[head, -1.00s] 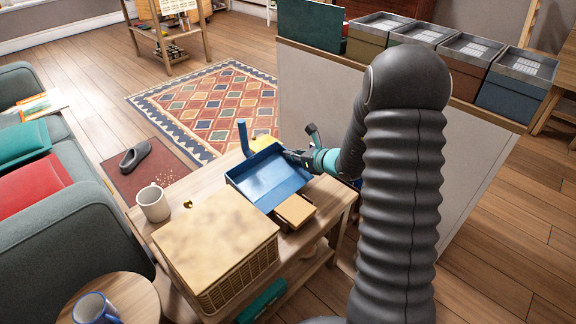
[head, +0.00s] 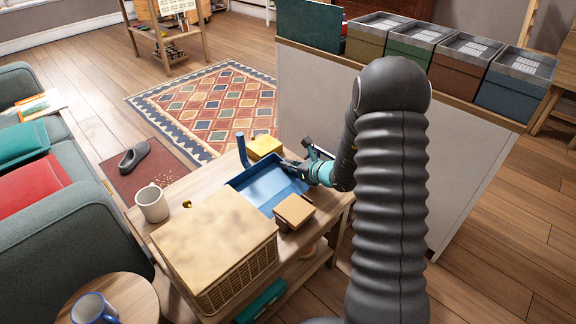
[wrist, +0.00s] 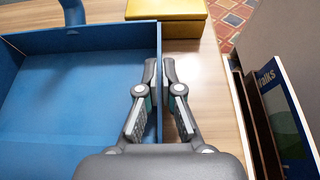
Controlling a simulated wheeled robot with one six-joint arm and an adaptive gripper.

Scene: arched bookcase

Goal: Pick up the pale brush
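I cannot make out a pale brush in either view. A blue open tray, like a dustpan, with an upright handle (head: 242,150) is at the far end of the wooden table; its side wall (wrist: 159,60) shows in the wrist view. My gripper (head: 289,165) is at the tray's far right side. In the wrist view my gripper's fingertips (wrist: 160,68) are close together, one on each side of that wall, and appear shut on it. The tray's inside (wrist: 70,110) looks empty where it shows. My gripper hides part of the tray's right edge.
A yellow box (head: 264,146) stands just behind the tray and a small tan box (head: 295,210) in front. A large wicker basket (head: 215,240) and white mug (head: 152,203) occupy the near table. A white-sided bookcase (head: 400,165) stands close on the right.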

